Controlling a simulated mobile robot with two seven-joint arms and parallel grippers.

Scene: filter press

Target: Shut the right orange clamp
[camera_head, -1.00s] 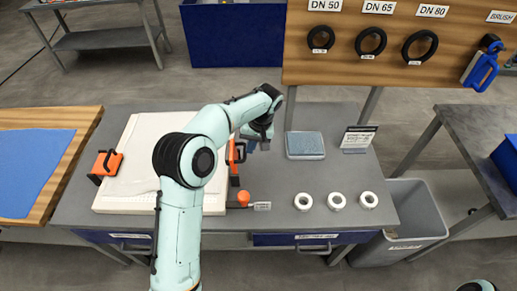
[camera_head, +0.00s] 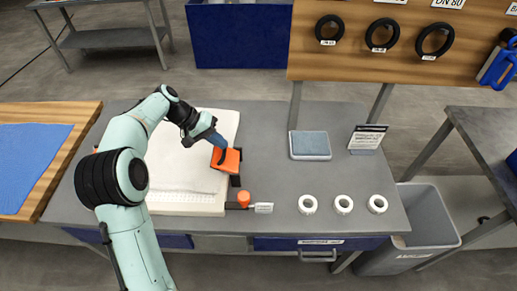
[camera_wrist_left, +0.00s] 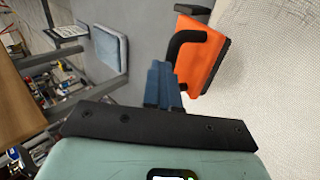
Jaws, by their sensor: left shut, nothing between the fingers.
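The right orange clamp (camera_head: 228,160) is at the right edge of the white plate stack (camera_head: 187,198). Its orange body leans over that edge, with its black handle on the side by my gripper. My left gripper (camera_head: 214,138) is shut and empty, with its blue fingers at the clamp's upper end. In the left wrist view, the blue fingers (camera_wrist_left: 163,85) are together beside the black handle (camera_wrist_left: 185,45) of the orange clamp (camera_wrist_left: 203,58); I cannot tell whether they touch. The left clamp is almost wholly hidden behind my left arm. My right gripper is out of view.
An orange knob (camera_head: 243,198) with a small tag sits in front of the clamp. Several white rings (camera_head: 308,204) and a blue-grey pad (camera_head: 310,145) lie to the right. A small sign (camera_head: 367,138) stands behind. The grey table (camera_head: 275,170) between is clear.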

